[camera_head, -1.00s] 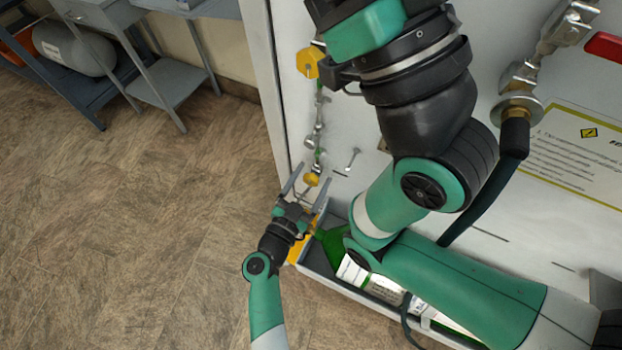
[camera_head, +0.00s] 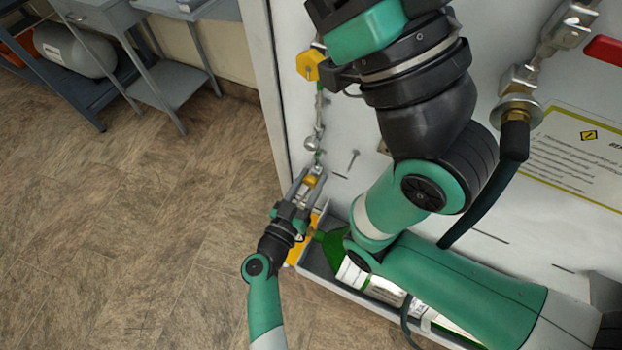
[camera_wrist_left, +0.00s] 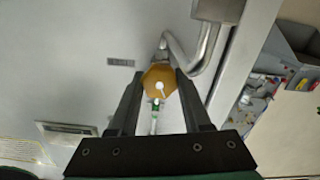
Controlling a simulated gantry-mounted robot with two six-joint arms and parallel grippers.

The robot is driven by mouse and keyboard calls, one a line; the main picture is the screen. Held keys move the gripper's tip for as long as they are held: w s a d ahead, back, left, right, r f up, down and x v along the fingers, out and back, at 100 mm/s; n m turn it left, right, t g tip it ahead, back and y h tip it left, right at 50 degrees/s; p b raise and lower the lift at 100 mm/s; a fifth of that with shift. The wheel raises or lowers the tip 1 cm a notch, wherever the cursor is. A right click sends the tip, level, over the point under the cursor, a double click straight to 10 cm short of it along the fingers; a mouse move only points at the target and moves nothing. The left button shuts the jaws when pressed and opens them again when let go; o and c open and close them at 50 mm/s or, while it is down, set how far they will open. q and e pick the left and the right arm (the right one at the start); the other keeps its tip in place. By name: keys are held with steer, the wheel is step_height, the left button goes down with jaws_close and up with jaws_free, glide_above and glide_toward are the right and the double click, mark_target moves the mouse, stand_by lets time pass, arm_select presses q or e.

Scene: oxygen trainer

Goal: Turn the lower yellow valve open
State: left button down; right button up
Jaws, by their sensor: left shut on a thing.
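The lower yellow valve (camera_head: 311,181) sits low on the pipe run along the white panel's left edge. My left gripper (camera_head: 308,176) comes up from below with its fingers on both sides of the valve, and it is shut on it. In the left wrist view the valve's orange-yellow knob (camera_wrist_left: 159,78) shows between the two dark fingertips, with a small pale stem at its middle. The fingers partly cover the valve in the head view. My right arm crosses the panel and leaves at the top; its gripper is out of view.
An upper yellow valve (camera_head: 309,66) sits higher on the same pipe, close to my right arm. A grey tray (camera_head: 318,267) with a green-and-white cylinder (camera_head: 369,282) lies at the panel's foot. A grey table (camera_head: 140,75) stands back left. The floor at left is clear.

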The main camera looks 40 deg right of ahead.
stand_by(0.3)
arm_select(q)
steer(key=shift+c, duration=1.8)
jaws_free()
steer(key=p+v, duration=0.4)
steer(key=v, duration=0.7)
steer(key=shift+a+p, duration=0.3)
steer(key=shift+s, duration=0.1)
